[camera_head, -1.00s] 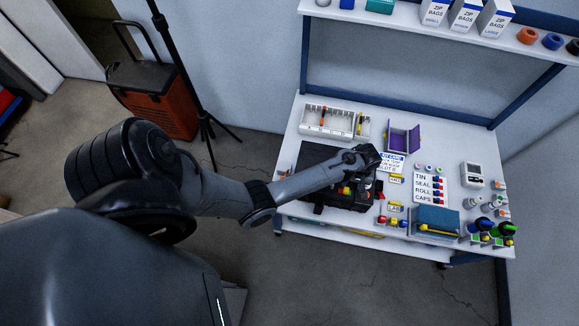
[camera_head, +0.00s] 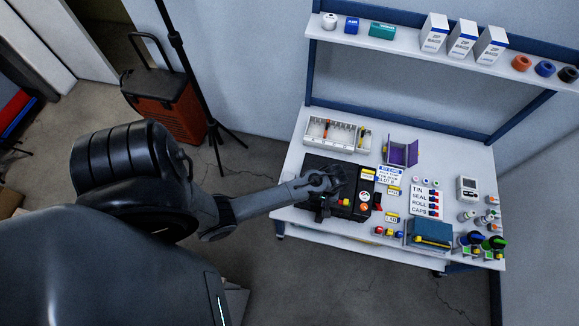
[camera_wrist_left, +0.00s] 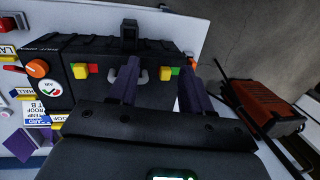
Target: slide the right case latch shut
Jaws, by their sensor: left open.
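The black case (camera_head: 313,170) lies on the left part of the bench. The latch left in that view, on the orange-knob side, shows a yellow slider (camera_wrist_left: 80,71) beside red. The other latch shows a yellow slider (camera_wrist_left: 165,72) beside green. My left gripper (camera_head: 333,178) is open over the case; in the wrist view its fingers (camera_wrist_left: 160,72) stand apart on either side of the yellow-and-green latch. Contact cannot be told. The right gripper is out of view.
A white parts bin (camera_head: 337,134) and a purple box (camera_head: 400,152) stand behind the case. A label board (camera_head: 425,201) and a blue box (camera_head: 430,233) are to its right. An orange cart (camera_head: 172,115) and tripod are left of the bench.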

